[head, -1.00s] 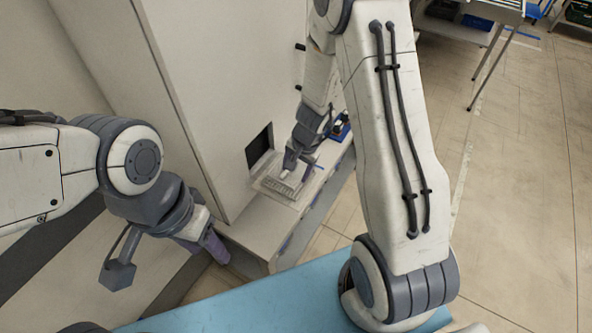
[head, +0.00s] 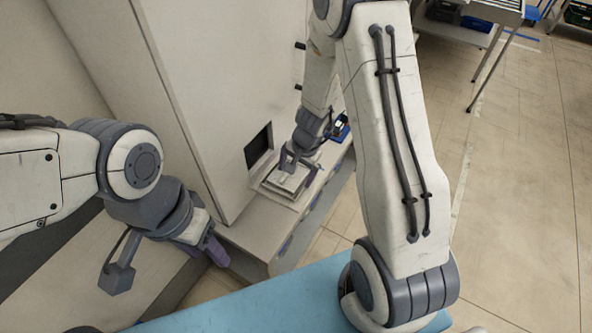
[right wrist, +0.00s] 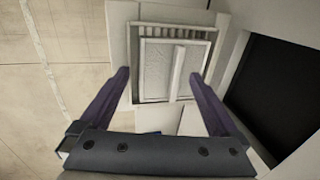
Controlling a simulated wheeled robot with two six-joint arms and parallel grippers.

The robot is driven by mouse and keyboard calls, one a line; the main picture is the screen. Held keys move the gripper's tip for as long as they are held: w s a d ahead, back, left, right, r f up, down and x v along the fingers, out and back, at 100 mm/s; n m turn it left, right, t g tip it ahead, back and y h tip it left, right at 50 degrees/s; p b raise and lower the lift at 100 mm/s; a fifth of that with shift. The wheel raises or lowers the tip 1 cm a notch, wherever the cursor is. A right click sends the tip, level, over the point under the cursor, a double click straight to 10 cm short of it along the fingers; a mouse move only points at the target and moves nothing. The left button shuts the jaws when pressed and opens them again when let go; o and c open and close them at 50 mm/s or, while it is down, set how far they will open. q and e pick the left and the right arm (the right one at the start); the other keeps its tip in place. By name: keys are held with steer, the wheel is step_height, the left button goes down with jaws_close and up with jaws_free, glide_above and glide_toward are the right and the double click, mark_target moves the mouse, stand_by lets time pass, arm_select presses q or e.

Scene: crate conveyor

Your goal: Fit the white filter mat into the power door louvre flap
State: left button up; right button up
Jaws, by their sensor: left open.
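The louvre flap (head: 268,188) lies folded out flat at the foot of the tall pale cabinet, below a dark square opening. In the right wrist view its slats (right wrist: 170,31) show along the top and right side. The white filter mat (right wrist: 155,62) lies over the slats inside the flap's frame, with a pale bar across it. I cannot tell if it is fully seated. My right gripper (right wrist: 158,75) is open above the flap, its purple fingers apart on either side; it also shows in the head view (head: 297,168).
The dark opening (head: 258,145) is just beside my right gripper. A pale ledge (head: 250,238) runs along the cabinet's foot, with a small blue item (head: 342,133) farther along it. A roller table (head: 497,8) and crates stand far back. Floor on the right is clear.

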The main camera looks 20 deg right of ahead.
steer(key=shift+r+p, duration=0.55)
steer(key=p+v, duration=0.5)
steer(key=v, duration=0.6)
steer(key=s+a+r+n, duration=0.4)
steer(key=a+r+n, duration=0.25)
steer(key=a, duration=0.25)
steer(key=s+a+r+n, duration=0.2)
steer(key=s+n, duration=0.1)
steer(key=s, duration=0.3)
steer(key=s+a+r+n+g, duration=0.1)
steer(key=s+a+r+n, duration=0.1)
steer(key=s, duration=0.4)
steer(key=s+a+r+n+g, duration=0.1)
steer(key=s+a+r+n, duration=0.1)
steer(key=s+r+n, duration=0.2)
steer(key=shift+s+a+n, duration=0.2)
steer(key=shift+s+n, duration=0.7)
steer(key=shift+n, duration=0.25)
